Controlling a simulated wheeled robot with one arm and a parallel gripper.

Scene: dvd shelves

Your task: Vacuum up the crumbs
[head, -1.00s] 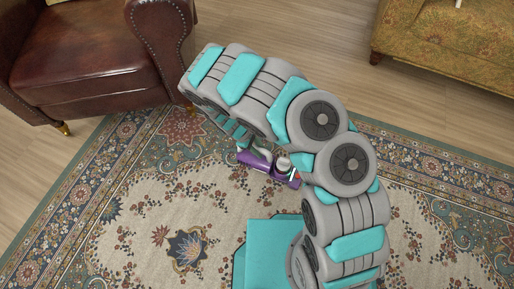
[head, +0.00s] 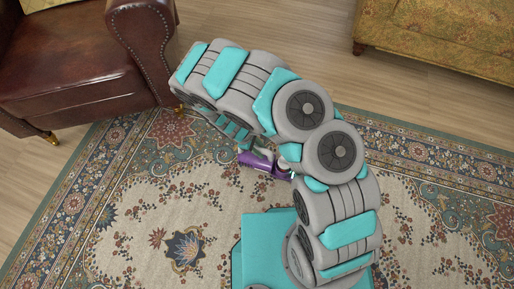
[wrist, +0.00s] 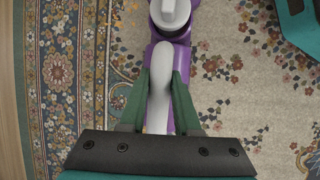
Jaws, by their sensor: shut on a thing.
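A purple handheld vacuum with a white-grey handle (wrist: 158,95) is in my gripper (wrist: 161,78). In the wrist view, the two green fingers close on the handle from both sides. The purple body (wrist: 182,70) extends beyond them, with a white round part at the top edge. In the head view the purple vacuum (head: 262,162) shows low over the rug, partly hidden by my arm. Small orange-yellow specks that look like crumbs (wrist: 128,13) lie on the rug at the upper left of the wrist view. I cannot see crumbs clearly in the head view.
A patterned rug (head: 130,215) covers the floor around me. A brown leather armchair (head: 70,60) stands at the upper left, and a yellow-green patterned sofa (head: 440,35) at the upper right. Bare wood floor (head: 270,30) lies between them. The rug at left is clear.

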